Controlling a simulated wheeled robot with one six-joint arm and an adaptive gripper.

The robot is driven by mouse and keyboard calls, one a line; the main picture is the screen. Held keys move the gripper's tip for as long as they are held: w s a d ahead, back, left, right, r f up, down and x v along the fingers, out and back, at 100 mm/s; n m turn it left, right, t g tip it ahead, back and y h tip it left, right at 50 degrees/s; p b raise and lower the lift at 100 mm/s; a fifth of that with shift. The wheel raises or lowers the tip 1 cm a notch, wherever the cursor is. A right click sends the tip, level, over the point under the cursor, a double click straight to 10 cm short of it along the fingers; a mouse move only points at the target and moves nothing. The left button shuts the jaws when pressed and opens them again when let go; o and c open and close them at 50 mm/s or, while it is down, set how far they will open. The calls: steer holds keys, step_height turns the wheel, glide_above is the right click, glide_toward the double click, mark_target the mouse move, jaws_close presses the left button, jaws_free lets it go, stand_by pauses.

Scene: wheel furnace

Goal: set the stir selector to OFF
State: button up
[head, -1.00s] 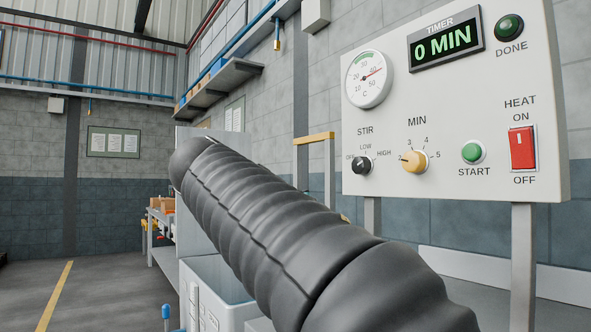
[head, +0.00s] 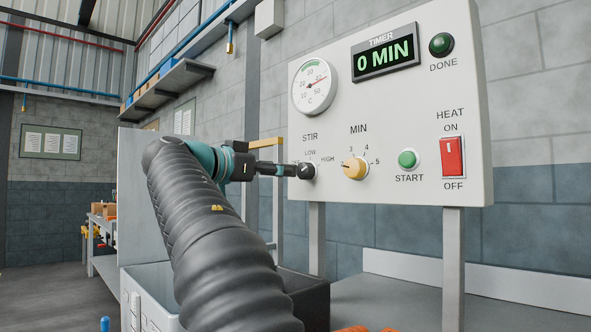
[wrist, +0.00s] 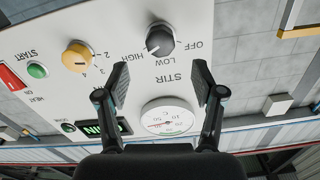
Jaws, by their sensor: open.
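The black stir selector (head: 306,170) is on the white control panel (head: 470,95), under the word STIR, with labels OFF, LOW and HIGH. The wrist view shows the panel upside down, with the selector (wrist: 160,40) near the top centre. A pale mark on its rim seems to lie on the HIGH side, but the setting is hard to read. My gripper (head: 290,170) reaches the selector from the left in the head view and covers the OFF label. In the wrist view my gripper (wrist: 161,75) is open and empty, its fingers apart; contact cannot be told.
The yellow MIN knob (head: 355,168), green START button (head: 407,159) and red HEAT switch (head: 452,157) sit right of the selector. A round gauge (head: 314,87) is above it. A grey tabletop (head: 390,300) lies below the panel.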

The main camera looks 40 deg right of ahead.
mark_target(301, 170)
steer(key=d, duration=0.6)
steer(key=shift+w+d+p, duration=0.2)
steer(key=shift+w+p, duration=0.05)
steer(key=shift+p, duration=0.1)
steer(key=shift+a, duration=0.1)
steer(key=c, duration=1.1)
